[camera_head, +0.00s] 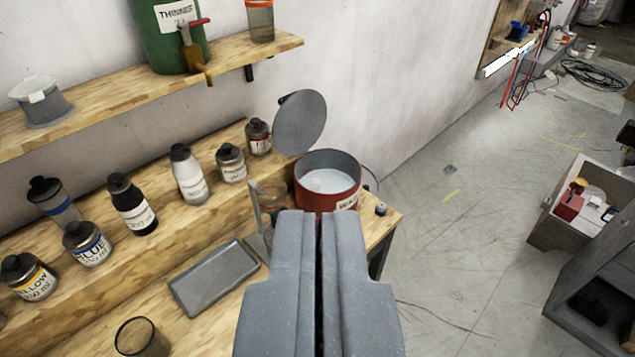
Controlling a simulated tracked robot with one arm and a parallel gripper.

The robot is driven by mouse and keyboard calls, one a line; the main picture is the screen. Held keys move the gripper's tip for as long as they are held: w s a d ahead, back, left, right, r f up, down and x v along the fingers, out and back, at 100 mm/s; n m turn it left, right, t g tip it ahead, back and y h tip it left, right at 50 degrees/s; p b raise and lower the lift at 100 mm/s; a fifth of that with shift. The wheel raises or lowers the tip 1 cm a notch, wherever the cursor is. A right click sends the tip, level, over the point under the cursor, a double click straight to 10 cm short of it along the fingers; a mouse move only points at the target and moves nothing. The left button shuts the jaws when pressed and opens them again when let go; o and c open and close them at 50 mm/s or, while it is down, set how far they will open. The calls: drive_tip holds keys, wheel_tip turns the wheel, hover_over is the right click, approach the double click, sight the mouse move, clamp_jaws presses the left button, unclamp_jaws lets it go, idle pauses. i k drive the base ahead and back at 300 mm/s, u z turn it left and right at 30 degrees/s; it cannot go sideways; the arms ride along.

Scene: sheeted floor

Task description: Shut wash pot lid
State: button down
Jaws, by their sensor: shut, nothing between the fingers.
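The wash pot (327,182) is a red round pot with pale liquid inside and a label that partly reads "WA". It stands at the right end of the wooden bench. Its lid (300,122) is a grey disc standing open, tilted up at the pot's back left side. My gripper (320,214) is shut and empty, with a thin dark line between its fingers. Its tips appear just below the pot in the picture and cover part of the pot's lower front. I cannot tell whether they touch it.
Several paint bottles (187,175) line the bench's raised step on the left. A grey tray (214,278) and a glass cup (142,337) lie nearer. A clear container (268,198) stands left of the pot. A shelf (110,90) with a green thinner drum (168,35) hangs above.

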sight(300, 121)
drive_tip(key=i, duration=0.85)
drive_tip(key=z, duration=0.05)
